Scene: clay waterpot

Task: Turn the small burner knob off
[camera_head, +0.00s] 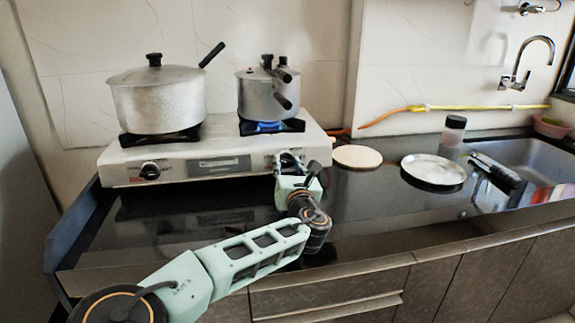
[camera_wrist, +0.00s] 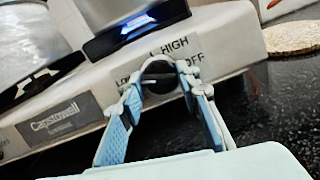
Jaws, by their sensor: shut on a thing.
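The small burner knob (camera_wrist: 160,76) is a dark round knob on the stove's front panel, under the label with LOW, HIGH and OFF. In the wrist view my gripper (camera_wrist: 162,88) has its two pale blue fingers around the knob, shut on its sides. In the head view my gripper (camera_head: 288,160) is at the right end of the stove front and hides most of the knob. A blue flame (camera_head: 268,126) burns under the smaller pot (camera_head: 258,95); it also shows as a blue glow in the wrist view (camera_wrist: 137,27).
The white stove (camera_head: 225,166) stands on a black counter. A large lidded pot (camera_head: 158,103) sits on the left burner, with another knob (camera_head: 150,171) below it. A round board (camera_head: 357,156), steel plate (camera_head: 433,171) and jar (camera_head: 454,131) lie to the right, by the sink.

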